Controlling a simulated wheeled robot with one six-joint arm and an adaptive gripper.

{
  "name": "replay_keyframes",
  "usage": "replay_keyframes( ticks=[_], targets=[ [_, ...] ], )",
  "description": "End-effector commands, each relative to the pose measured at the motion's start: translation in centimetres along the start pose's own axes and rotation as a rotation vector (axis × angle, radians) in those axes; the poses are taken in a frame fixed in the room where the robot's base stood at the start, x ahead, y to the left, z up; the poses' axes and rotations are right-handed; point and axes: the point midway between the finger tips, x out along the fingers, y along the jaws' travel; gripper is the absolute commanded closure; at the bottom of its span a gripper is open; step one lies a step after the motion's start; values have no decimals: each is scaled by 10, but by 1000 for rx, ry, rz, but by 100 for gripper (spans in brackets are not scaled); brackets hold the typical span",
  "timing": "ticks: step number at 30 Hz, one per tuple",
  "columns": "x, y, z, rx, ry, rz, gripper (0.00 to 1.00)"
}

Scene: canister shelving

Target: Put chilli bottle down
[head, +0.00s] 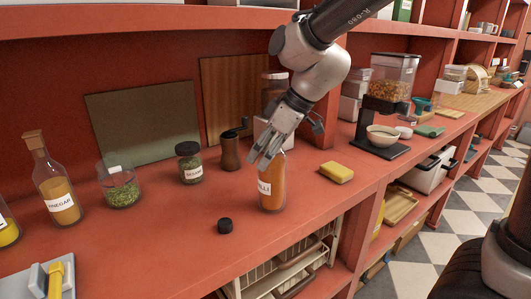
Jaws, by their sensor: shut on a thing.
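The chilli bottle (271,188) is an orange-brown glass bottle with a partly hidden white label ending in "LLI". It stands upright, its base at the red counter near the front edge; I cannot tell whether it touches. My gripper (266,158) comes down from the upper right and is shut on the bottle's upper part, hiding its neck. A small black cap (225,226) lies on the counter to the left of the bottle.
A yellow sponge (337,172) lies to the right of the bottle. Behind it stand a dark pepper mill (230,152) and a herb jar (190,163). A glass of herbs (120,187) and a vinegar bottle (57,190) are farther left.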

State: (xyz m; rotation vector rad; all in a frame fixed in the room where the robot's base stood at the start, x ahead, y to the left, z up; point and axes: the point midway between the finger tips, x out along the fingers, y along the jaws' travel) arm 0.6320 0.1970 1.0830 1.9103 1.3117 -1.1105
Motion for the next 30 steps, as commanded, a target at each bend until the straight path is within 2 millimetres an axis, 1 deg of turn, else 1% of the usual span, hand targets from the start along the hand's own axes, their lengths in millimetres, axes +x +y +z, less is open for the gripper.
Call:
replay_keyframes(
  ticks=[2, 11, 12, 14, 15, 26, 28, 30],
  targets=[
    [3, 0, 1, 0, 2, 2, 100],
    [4, 0, 2, 1, 2, 2, 100],
    [5, 0, 3, 1, 1, 0, 34],
    [5, 0, 3, 1, 1, 0, 23],
    [5, 0, 3, 1, 1, 0, 16],
    [4, 0, 2, 0, 1, 1, 16],
    [-1, 0, 1, -1, 2, 2, 16],
    [-10, 1, 1, -1, 4, 3, 16]
  ],
)
